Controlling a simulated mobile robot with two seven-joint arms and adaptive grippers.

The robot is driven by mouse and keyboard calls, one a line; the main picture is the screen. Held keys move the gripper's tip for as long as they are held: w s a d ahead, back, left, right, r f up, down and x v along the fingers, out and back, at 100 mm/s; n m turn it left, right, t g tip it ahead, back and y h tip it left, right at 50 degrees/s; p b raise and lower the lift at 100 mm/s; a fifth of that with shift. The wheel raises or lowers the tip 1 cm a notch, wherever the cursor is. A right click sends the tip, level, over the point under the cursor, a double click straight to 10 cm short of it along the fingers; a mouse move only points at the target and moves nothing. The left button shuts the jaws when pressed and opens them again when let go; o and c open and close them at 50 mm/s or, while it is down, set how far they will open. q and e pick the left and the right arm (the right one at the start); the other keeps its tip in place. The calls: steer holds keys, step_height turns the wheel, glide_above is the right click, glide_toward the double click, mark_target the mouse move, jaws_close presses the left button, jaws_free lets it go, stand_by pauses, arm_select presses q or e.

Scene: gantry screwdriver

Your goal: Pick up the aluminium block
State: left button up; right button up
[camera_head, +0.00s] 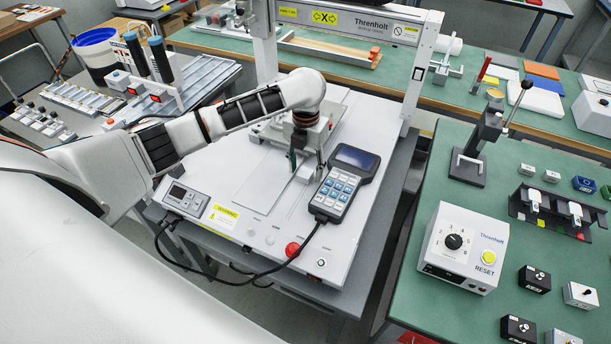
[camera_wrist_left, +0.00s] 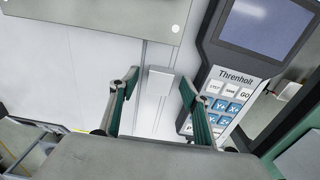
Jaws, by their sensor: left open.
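In the left wrist view a small light-grey block (camera_wrist_left: 160,80), which looks like the aluminium block, lies on the white machine bed over a thin grooved strip. My left gripper (camera_wrist_left: 158,92) is open, with its green-padded fingers on either side of the block in the picture. I cannot tell whether the fingers touch it. My right gripper is in neither view.
A handheld pendant (camera_head: 346,183) lies close to the right of my left gripper, its cable running forward. A grey plate (camera_wrist_left: 100,15) lies beyond the block. The gantry frame (camera_head: 420,70) rises behind. A control box (camera_head: 184,198) and red button (camera_head: 292,249) are at the bed's front.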

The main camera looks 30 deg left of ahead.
arm_select(q)
steer(key=c, duration=1.2)
steer(key=shift+c, duration=0.2)
steer(key=shift+r, duration=0.1)
